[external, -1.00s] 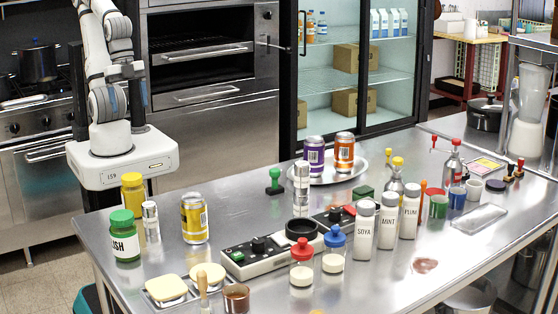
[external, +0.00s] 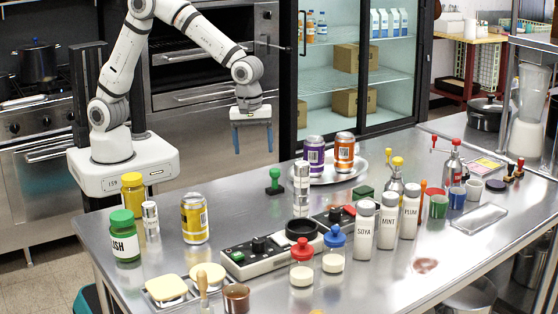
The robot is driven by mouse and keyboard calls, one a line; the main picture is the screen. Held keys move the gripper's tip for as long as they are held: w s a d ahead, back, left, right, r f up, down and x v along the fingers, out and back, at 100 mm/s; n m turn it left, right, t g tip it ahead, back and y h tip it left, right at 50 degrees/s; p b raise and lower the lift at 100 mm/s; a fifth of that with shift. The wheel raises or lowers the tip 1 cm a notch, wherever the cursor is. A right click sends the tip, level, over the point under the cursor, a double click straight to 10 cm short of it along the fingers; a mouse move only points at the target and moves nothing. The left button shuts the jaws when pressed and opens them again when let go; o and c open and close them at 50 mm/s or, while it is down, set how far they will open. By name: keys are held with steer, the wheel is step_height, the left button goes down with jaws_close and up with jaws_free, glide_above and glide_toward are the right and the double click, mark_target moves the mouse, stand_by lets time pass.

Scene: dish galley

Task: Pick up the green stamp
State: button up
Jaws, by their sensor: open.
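The green stamp (external: 274,181) stands upright on the steel counter, left of the round tray. It has a round knob on top and a wider base. My gripper (external: 253,152) hangs above and a little left of the stamp in the picture, pointing down. Its two blue fingers are apart, with nothing between them. It does not touch the stamp.
A silver shaker (external: 301,188) stands just right of the stamp. A round tray (external: 370,170) holds a purple can (external: 314,155) and an orange can (external: 345,151). A yellow can (external: 194,218) and a control box (external: 255,259) are nearer. Bare counter lies left of the stamp.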

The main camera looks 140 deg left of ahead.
mark_target(275, 179)
steer(key=a+f+n, duration=0.2)
steer(key=a, duration=0.1)
steer(key=a+f+n, duration=0.2)
steer(key=a+f, duration=0.1)
steer(key=shift+n, duration=0.3)
steer(key=shift+a+f+g, duration=0.15)
steer(key=shift+f+g, duration=0.15)
steer(key=shift+f, duration=0.05)
steer(key=f, duration=0.2)
steer(key=f+p, duration=0.1)
steer(key=f, duration=0.2)
steer(key=f+p, duration=0.1)
steer(key=f, duration=0.1)
steer(key=shift+w+a+f, duration=0.15)
steer(key=shift+w+f, duration=0.05)
steer(key=shift+w, duration=0.2)
steer(key=shift+c, duration=0.3)
steer(key=c, duration=1)
steer(key=shift+r, duration=0.15)
